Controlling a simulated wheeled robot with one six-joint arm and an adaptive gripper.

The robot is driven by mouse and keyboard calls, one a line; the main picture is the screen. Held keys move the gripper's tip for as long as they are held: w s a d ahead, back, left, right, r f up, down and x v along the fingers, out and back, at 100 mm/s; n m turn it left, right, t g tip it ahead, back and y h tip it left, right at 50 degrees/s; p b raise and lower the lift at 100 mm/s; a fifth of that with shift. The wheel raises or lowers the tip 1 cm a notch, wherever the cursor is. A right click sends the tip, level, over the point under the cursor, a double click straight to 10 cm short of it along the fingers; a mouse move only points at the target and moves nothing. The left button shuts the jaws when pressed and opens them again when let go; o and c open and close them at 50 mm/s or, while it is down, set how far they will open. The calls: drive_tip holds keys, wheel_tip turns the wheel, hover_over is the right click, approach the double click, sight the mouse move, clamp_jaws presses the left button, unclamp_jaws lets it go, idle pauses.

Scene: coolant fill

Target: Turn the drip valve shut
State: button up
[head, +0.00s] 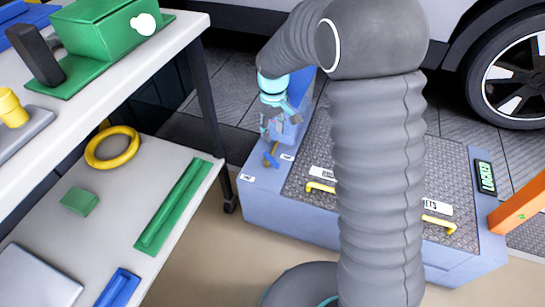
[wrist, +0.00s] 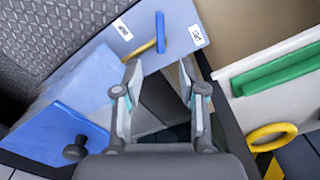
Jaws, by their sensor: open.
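The drip valve has a blue lever (wrist: 160,32) on a brass stem (wrist: 141,49), at the edge of a blue-grey cabinet top in the wrist view. In the head view its lever (head: 270,160) shows small, just below my gripper (head: 272,125). A white label lies on each side of the valve; their print is too small to read. In the wrist view the lever is nearer the right label (wrist: 196,36) than the left label (wrist: 122,29). My gripper (wrist: 160,75) is open and empty, its fingers apart from the lever, which shows beyond the tips.
A blue box (wrist: 60,135) with a black knob stands close beside my gripper. The cabinet (head: 270,205) has a tread-plate top with yellow handles. A shelved cart (head: 130,225) stands at left, with a yellow ring (head: 90,158) and green tray (head: 175,205). A car is behind.

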sight(273, 159)
wheel_tip(273, 159, down, 13)
drive_tip(key=shift+f, duration=0.1)
idle(0.4)
